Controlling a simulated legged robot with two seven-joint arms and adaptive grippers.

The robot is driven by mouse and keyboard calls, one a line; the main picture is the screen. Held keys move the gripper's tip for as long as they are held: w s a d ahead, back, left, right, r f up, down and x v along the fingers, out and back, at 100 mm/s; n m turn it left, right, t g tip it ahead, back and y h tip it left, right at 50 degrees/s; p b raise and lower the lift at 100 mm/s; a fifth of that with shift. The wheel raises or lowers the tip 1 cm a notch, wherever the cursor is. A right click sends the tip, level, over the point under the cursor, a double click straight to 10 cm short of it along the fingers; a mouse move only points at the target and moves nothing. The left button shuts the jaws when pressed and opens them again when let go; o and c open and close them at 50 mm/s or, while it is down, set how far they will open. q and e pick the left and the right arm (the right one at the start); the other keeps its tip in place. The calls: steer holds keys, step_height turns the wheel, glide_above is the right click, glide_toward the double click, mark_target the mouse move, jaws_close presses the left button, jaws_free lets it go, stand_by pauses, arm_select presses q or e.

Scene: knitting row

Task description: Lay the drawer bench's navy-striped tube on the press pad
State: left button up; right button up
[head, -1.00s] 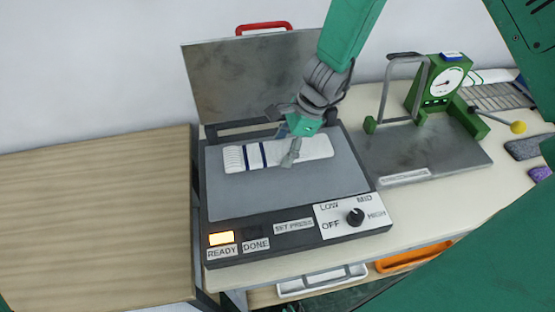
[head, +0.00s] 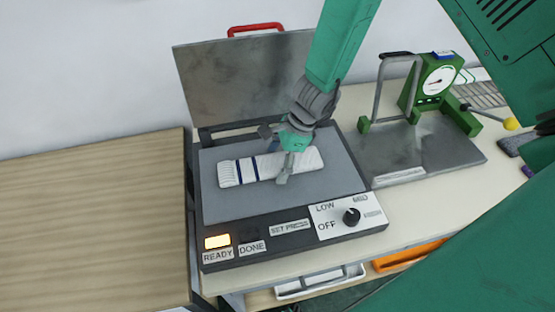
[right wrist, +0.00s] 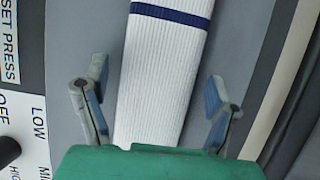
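The navy-striped tube (head: 240,171), white and ribbed with navy bands, lies flat across the grey press pad (head: 290,200). Its length runs left to right in the head view. My right gripper (head: 275,156) is over the right half of the tube. In the right wrist view my right gripper (right wrist: 155,88) is open, with one finger on each side of the tube (right wrist: 160,75) and a gap to both edges. The gripper hides part of the tube in the head view. My left gripper is not in view.
The press lid (head: 245,80) with its red handle stands open behind the pad. The front panel has a lit READY lamp (head: 217,241) and a knob (head: 351,216). A green dial device (head: 435,85) stands to the right. The wooden surface (head: 90,220) at left is bare.

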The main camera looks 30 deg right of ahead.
steer(key=shift+a+r, duration=0.3)
steer(key=shift+r, duration=0.1)
steer(key=v, duration=1.1)
steer(key=shift+r+p, duration=0.25)
steer(key=shift+p, duration=0.2)
steer(key=shift+d, duration=0.1)
